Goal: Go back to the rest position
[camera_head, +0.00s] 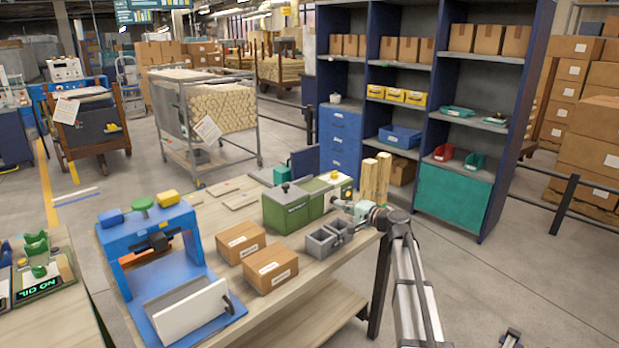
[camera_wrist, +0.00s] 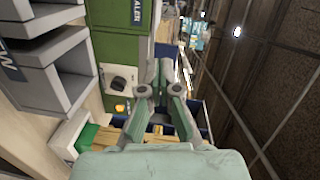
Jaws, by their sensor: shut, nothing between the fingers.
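My gripper (camera_head: 345,206) is held over the right end of the wooden workbench (camera_head: 215,207), with my arm reaching in from the lower right. In the wrist view its two fingers (camera_wrist: 165,68) are drawn together with nothing between them. In the head view it is close to the green sealer box (camera_head: 290,208) and the two grey bins (camera_head: 321,242). Whether it touches either cannot be told. The sealer (camera_wrist: 119,48) and grey bins (camera_wrist: 62,70) also show in the wrist view.
Two cardboard boxes (camera_head: 270,270) and a blue press (camera_head: 150,235) stand left on the bench. Upright wooden posts (camera_head: 376,181) stand just behind my gripper. A blue shelf unit (camera_head: 428,95) stands beyond. Open floor (camera_head: 520,265) lies to the right, edged by a dark railing (camera_head: 562,204).

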